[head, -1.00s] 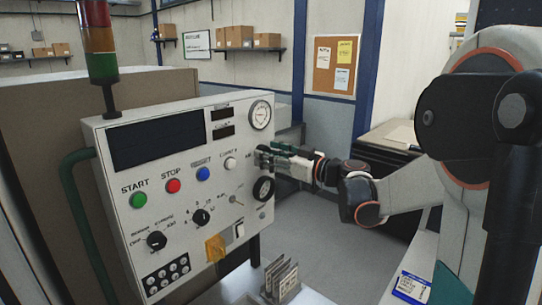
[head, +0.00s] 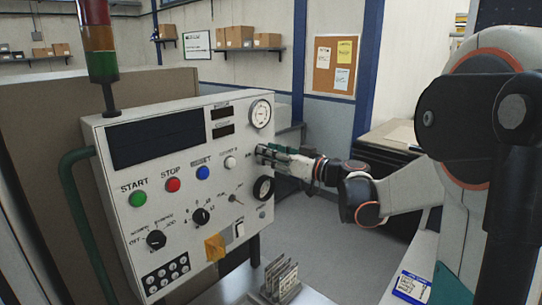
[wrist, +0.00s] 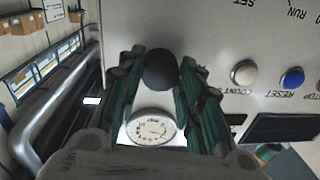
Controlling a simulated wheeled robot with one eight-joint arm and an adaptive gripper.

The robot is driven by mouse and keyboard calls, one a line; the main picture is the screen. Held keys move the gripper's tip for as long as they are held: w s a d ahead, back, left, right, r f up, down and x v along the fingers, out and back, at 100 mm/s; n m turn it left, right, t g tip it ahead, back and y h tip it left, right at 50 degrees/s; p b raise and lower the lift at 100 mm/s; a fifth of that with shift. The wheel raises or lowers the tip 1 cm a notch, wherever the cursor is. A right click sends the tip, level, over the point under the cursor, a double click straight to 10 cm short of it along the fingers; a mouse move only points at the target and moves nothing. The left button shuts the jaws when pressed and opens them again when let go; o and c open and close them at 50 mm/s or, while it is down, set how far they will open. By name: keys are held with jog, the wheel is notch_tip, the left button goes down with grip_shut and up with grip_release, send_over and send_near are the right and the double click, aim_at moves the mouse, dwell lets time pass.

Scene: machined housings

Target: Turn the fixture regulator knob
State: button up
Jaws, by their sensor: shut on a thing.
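The round black regulator knob (wrist: 160,68) sits on the right side of the grey-white control panel (head: 130,205). In the wrist view, the knob lies between the green-and-black fingers of my gripper (wrist: 161,80), which are shut on it. In the head view, my gripper (head: 266,153) reaches the panel's right edge from the right, and its fingers hide the knob. A white dial gauge (wrist: 151,127) is close to the knob; the head view shows this gauge (head: 260,114) above my gripper.
A black-ringed round part (head: 263,188) is just below my gripper. A white button (head: 230,163), blue button (head: 203,173), red button (head: 173,185) and green button (head: 138,198) lie to the left. A rack of upright plates (head: 282,280) stands in front, low down.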

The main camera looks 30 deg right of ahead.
jog(key=m+h, duration=0.1)
jog(key=m, duration=1.3)
jog(key=m+t+h+b, duration=0.1)
jog(key=m, duration=1.4)
jog(key=shift+s+a+f, duration=0.1)
jog(key=shift+a, duration=0.1)
jog(key=shift+m, duration=0.4)
jog(key=o, duration=1.1)
